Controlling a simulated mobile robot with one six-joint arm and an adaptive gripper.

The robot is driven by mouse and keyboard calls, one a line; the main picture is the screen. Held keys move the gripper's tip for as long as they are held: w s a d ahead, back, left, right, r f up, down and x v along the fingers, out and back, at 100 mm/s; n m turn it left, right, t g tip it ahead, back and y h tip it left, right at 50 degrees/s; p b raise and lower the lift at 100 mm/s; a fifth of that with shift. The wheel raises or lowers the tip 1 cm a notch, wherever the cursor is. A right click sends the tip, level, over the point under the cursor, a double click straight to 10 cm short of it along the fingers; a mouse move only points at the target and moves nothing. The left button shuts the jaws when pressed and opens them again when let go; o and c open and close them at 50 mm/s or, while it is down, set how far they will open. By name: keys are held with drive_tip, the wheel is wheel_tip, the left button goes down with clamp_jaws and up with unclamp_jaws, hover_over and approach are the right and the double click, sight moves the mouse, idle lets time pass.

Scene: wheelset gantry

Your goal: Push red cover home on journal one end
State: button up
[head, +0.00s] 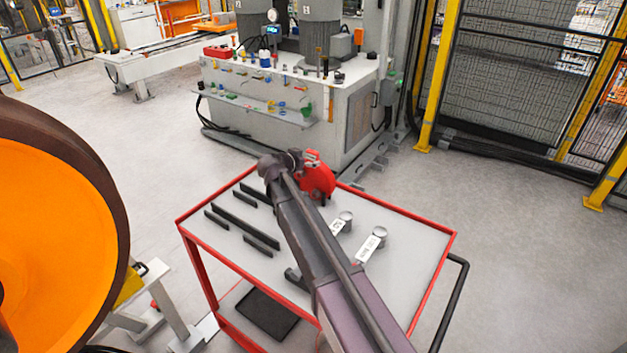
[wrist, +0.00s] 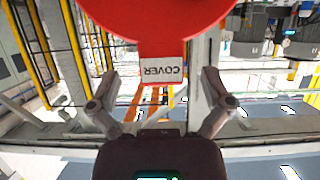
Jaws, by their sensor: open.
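The red cover (head: 318,180) is a round disc and shows beside the end of my arm, over the far edge of the cart. In the wrist view the red cover (wrist: 175,18) fills the top middle, with a tab whose "COVER" label (wrist: 162,70) reads upside down. My gripper (wrist: 160,90) is open, with one finger on each side of the labelled tab. Gaps show between the fingers and the label. My arm hides most of the gripper in the head view. I cannot make out the journal end in either view.
A large orange wheel (head: 50,225) with a dark rim stands at the left. The red-framed cart (head: 410,225) carries several black bars (head: 240,225) and two tagged metal parts (head: 372,245). A grey machine (head: 345,110) stands behind. Fencing (head: 520,90) closes off the back right. Floor between is clear.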

sight(311, 159)
drive_tip(key=shift+b+x, duration=0.5)
drive_tip(key=shift+x, duration=1.2)
drive_tip(key=shift+a, duration=0.1)
drive_tip(key=shift+c, duration=0.2)
drive_tip(key=c, duration=1.3)
